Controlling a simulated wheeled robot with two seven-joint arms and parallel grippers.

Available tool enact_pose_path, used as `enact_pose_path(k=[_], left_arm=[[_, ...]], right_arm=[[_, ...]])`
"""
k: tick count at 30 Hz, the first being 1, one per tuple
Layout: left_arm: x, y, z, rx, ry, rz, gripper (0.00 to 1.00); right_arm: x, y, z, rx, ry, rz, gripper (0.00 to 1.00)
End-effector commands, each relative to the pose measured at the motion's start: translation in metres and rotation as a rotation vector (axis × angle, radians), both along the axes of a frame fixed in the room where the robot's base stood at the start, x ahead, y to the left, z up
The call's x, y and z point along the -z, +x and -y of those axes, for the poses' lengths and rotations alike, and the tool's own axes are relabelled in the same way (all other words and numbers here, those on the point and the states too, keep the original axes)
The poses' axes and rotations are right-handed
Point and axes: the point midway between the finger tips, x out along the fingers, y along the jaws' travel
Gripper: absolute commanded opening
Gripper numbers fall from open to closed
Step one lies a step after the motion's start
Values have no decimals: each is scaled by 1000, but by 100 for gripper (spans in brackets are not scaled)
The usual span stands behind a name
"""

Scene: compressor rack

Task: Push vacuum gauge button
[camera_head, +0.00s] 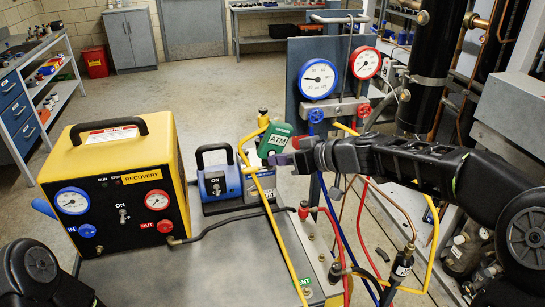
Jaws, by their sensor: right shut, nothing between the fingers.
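The vacuum gauge (271,142) is a green device with a pale display reading "ATM". It sits at mid-picture, by the yellow hose and fitting above the grey bench. My right gripper (283,158) reaches in from the right and is shut and empty. Its tips are at the lower right of the gauge, very close to it in the picture; I cannot tell whether they touch. The gauge's button cannot be made out, and the gripper covers part of the gauge's lower side. My left gripper is out of view; only part of my left arm shows at lower left.
A yellow recovery machine (112,160) stands left on the grey bench (205,262). A manifold with blue and red gauges (318,79) rises behind my right gripper. Yellow, blue and red hoses hang close below the gripper.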

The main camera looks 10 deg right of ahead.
Motion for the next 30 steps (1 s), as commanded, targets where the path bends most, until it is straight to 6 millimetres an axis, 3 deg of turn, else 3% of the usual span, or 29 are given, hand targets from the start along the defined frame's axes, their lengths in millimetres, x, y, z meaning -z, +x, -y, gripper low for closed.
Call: enact_pose_path(k=[4, 17, 30], left_arm=[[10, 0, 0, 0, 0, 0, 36], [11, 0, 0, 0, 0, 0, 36], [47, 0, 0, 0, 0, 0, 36]], right_arm=[[2, -6, 0, 0, 1, 1, 0], [2, -9, 0, -1, 0, 0, 0], [6, -50, 3, 0, 0, 1, 0]])
